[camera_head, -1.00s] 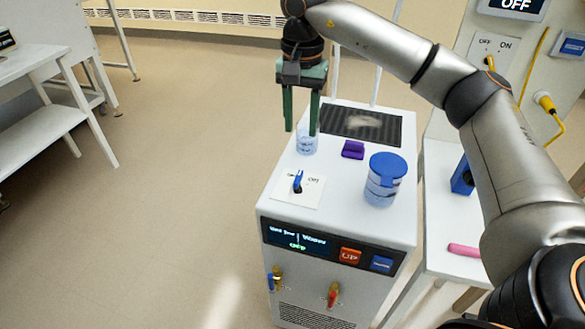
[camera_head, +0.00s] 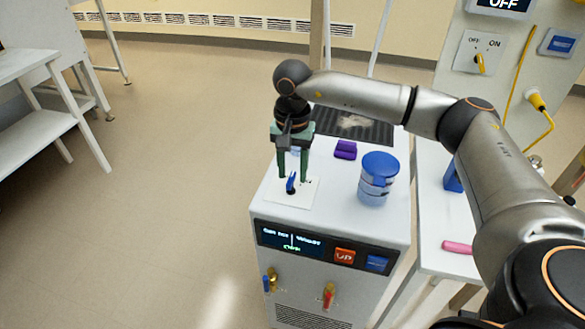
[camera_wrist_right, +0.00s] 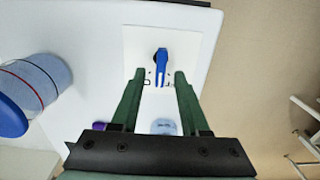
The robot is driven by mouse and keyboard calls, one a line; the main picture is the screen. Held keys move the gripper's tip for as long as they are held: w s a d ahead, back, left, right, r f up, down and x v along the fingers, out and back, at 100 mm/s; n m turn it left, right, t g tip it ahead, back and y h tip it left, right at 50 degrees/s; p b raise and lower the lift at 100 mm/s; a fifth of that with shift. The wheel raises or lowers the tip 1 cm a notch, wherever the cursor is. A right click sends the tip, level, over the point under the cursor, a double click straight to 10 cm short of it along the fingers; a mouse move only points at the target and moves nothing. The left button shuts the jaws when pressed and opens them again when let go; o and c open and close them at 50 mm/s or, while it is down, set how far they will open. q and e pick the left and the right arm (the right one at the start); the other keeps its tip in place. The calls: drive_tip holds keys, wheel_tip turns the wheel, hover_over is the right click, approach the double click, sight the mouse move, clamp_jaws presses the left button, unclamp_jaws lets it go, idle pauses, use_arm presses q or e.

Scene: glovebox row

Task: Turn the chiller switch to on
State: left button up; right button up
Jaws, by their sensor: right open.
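The chiller (camera_head: 329,216) is a white box with a dark display on its front. Its switch (camera_head: 291,184) is a blue lever on a white plate (camera_head: 304,195) on the top face. In the right wrist view the blue lever (camera_wrist_right: 163,66) lies just beyond and between the fingertips. My right gripper (camera_head: 293,178), with green fingers, points down over the plate, open, one finger on each side of the lever; it also shows in the right wrist view (camera_wrist_right: 161,76). Whether a finger touches the lever, I cannot tell. My left gripper is not in view.
A blue-lidded jar (camera_head: 378,178), a purple block (camera_head: 345,149) and a dark mat (camera_head: 354,127) are on the chiller top. A clear cup (camera_wrist_right: 163,127) is behind the fingers. A wall panel (camera_head: 479,53) with another switch stands at right.

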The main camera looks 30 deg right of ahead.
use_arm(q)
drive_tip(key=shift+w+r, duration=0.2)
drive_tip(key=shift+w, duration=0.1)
use_arm(e)
clamp_jaws()
idle(0.5)
drive_tip(key=m, duration=0.3)
drive_tip(key=shift+s+d, duration=0.1)
drive_tip(key=shift+s, duration=0.05)
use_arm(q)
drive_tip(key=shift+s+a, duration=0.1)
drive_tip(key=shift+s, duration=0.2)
use_arm(e)
drive_tip(key=shift+s+m, duration=0.15)
drive_tip(key=shift+m, duration=1.25)
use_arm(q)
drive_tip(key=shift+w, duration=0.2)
use_arm(e)
drive_tip(key=shift+d, duration=0.1)
unclamp_jaws()
drive_tip(key=shift+r, duration=0.15)
